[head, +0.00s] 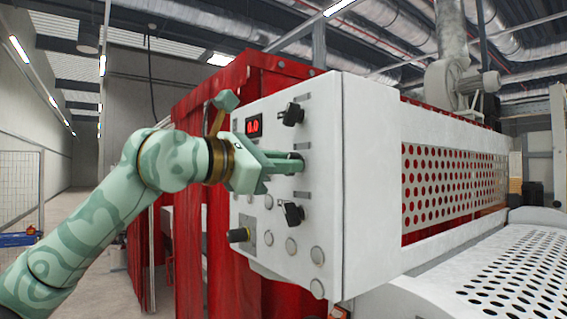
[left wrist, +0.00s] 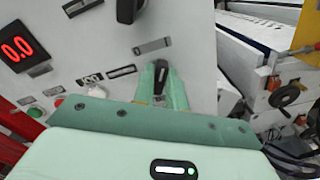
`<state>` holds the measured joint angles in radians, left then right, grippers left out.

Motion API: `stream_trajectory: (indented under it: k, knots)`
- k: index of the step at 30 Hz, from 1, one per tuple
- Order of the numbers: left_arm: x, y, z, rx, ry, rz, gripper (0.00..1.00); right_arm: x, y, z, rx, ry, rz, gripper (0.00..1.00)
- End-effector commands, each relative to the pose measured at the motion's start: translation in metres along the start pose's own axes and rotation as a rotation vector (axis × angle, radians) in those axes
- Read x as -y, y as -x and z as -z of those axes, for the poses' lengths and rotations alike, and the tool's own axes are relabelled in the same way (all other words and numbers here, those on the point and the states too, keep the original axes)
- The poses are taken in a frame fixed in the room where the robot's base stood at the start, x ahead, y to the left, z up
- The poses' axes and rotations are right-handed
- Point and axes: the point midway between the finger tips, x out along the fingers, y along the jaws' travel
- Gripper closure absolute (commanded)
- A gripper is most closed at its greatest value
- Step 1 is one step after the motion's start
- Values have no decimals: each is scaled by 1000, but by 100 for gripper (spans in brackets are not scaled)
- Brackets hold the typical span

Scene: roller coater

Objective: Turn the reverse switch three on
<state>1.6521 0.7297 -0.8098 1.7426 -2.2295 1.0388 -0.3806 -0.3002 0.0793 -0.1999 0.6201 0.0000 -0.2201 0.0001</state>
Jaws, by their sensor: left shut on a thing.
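The white control panel (head: 322,190) carries black rotary switches in a column. One switch knob (head: 292,114) is above my left gripper and another (head: 293,213) is below it. My left gripper (head: 297,163) reaches the panel between these two and is shut on a black switch knob (left wrist: 162,72). In the left wrist view the green fingertips (left wrist: 162,88) stand on both sides of this knob. I cannot read the labels, so I cannot tell which switch is reverse switch three. My right gripper is not in view.
A red digital display (head: 254,126) reads 0.0. Perforated guards (head: 450,185) are on the right. The floor at left is open.

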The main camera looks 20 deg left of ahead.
Motion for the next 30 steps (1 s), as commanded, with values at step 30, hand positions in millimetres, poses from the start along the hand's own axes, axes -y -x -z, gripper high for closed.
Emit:
stream_trajectory:
  k: [30]
  knots:
    - [1, 55, 4, -1, -2, -4, 65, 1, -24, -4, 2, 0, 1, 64]
